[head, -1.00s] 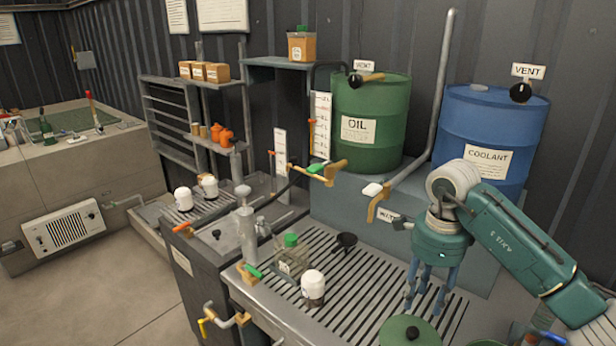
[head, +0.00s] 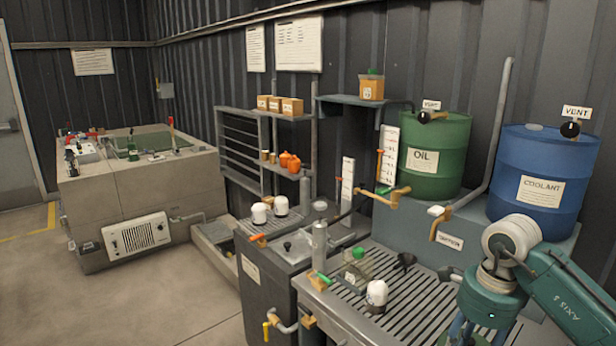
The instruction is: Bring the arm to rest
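One of my arms comes in from the right in the head view, so it is my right arm. My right gripper (head: 462,330) hangs down over the right part of the slatted bench. Its fingers are cut off by the lower edge, so I cannot see whether they are open or shut, or whether they hold anything. My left arm and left gripper are not in view.
Behind stand a green oil drum (head: 440,180) and a blue coolant drum (head: 535,200). Open floor (head: 150,300) lies at the left.

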